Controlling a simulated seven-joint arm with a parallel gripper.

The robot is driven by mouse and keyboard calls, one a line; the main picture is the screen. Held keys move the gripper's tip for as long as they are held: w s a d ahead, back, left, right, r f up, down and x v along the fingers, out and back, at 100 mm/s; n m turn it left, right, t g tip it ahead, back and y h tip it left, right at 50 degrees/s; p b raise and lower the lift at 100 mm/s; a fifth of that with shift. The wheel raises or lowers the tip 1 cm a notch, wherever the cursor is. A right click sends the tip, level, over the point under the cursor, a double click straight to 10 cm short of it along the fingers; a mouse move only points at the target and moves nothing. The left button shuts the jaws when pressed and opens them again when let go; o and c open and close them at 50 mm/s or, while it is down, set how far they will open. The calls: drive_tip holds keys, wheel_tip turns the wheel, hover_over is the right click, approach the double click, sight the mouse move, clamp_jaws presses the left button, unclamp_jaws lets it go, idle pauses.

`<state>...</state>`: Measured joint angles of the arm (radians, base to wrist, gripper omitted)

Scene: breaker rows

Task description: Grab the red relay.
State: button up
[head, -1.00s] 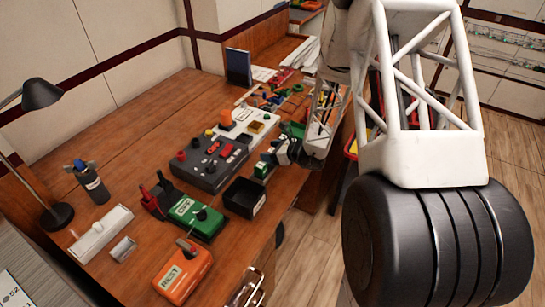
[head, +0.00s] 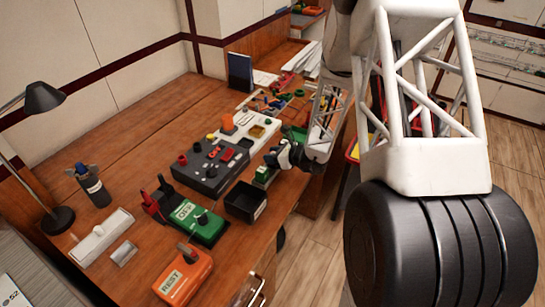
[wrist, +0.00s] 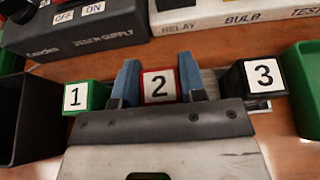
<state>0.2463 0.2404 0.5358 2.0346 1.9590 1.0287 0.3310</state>
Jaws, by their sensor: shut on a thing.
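The red relay (wrist: 159,86) is a small red block with a white label reading 2, in the middle of the wrist view. My gripper (wrist: 158,76) has its two blue fingers on either side of it, shut on it. A green block labelled 1 (wrist: 76,97) stands to its left and a black block labelled 3 (wrist: 255,78) to its right. In the head view my gripper (head: 275,158) is low over the table's right edge, by the green block (head: 263,173). The red relay is hidden there.
A black open bin (head: 246,203) and a green bin (wrist: 304,75) flank the row of blocks. A dark power supply box (head: 212,165) and a white panel (head: 250,130) stand just behind. The green OFF box (head: 195,224) and orange REST box (head: 183,275) sit nearer.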

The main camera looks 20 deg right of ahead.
drive_tip(key=shift+r, duration=1.35)
drive_tip(key=shift+s+r, duration=0.2)
drive_tip(key=shift+r, duration=0.1)
drive_tip(key=s+r, duration=0.1)
drive_tip(key=s, duration=1.4)
drive_tip(key=shift+s+a+r, duration=0.15)
drive_tip(key=shift+s+a, duration=0.15)
drive_tip(key=shift+a, duration=0.05)
